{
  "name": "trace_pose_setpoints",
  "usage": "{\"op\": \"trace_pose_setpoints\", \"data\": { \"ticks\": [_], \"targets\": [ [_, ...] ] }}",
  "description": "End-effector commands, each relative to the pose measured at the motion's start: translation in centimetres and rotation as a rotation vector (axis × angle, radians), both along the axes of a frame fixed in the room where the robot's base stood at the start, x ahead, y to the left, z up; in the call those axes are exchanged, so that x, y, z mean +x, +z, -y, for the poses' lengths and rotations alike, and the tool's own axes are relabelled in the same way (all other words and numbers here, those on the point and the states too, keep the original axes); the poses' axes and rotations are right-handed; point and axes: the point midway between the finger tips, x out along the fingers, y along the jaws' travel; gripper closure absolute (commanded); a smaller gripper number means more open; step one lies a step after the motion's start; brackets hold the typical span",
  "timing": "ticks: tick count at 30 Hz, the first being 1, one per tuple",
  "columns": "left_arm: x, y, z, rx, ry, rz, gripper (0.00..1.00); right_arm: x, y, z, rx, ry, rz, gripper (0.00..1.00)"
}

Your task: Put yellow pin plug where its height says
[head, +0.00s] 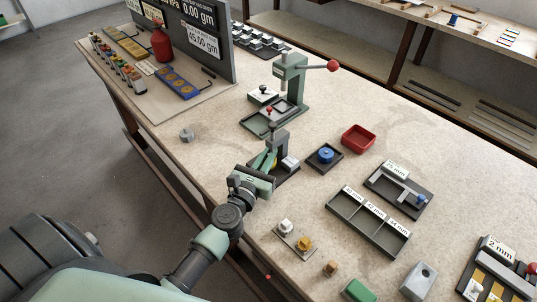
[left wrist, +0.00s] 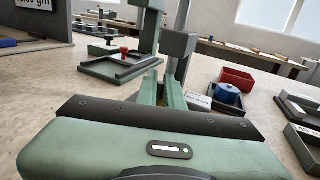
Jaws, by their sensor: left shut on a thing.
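My left gripper (head: 267,165) is at the dark measuring stand (head: 284,143) near the table's left edge. It is shut on a small yellow piece, apparently the yellow pin plug, of which only a sliver shows between the fingers and the stand. In the left wrist view the fingers (left wrist: 162,92) reach toward the stand's grey head and post (left wrist: 178,46); the held piece is hidden there. I cannot tell if the piece touches the stand's base. A dark tray (head: 357,239) with three compartments and white millimetre labels lies to the right. My right gripper is not in view.
A small board with a white plug (head: 285,226) and a golden plug (head: 305,243) lies in front. A blue round piece (head: 326,154), a red bin (head: 358,139) and a green press (head: 291,80) stand nearby. Bare tabletop lies left of the stand.

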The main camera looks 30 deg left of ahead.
Motion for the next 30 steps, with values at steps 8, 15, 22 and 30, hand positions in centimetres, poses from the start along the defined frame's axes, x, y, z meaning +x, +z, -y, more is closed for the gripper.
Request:
{"op": "trace_pose_setpoints", "data": {
  "ticks": [8, 15, 22, 30],
  "targets": [
    [0.0, -0.2, 0.0, 0.0, -0.001, 0.0, 0.7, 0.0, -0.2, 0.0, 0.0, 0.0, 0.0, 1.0],
    [0.0, -0.2, 0.1, 0.0, -0.002, 0.0, 0.7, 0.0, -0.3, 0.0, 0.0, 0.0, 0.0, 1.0],
    [-2.4, -0.6, 0.2, -0.001, -0.002, -0.002, 0.7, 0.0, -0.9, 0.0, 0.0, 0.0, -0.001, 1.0],
    [-6.7, -0.7, 0.3, -0.001, -0.001, -0.001, 0.7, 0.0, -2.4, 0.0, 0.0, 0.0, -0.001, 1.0]
  ]
}}
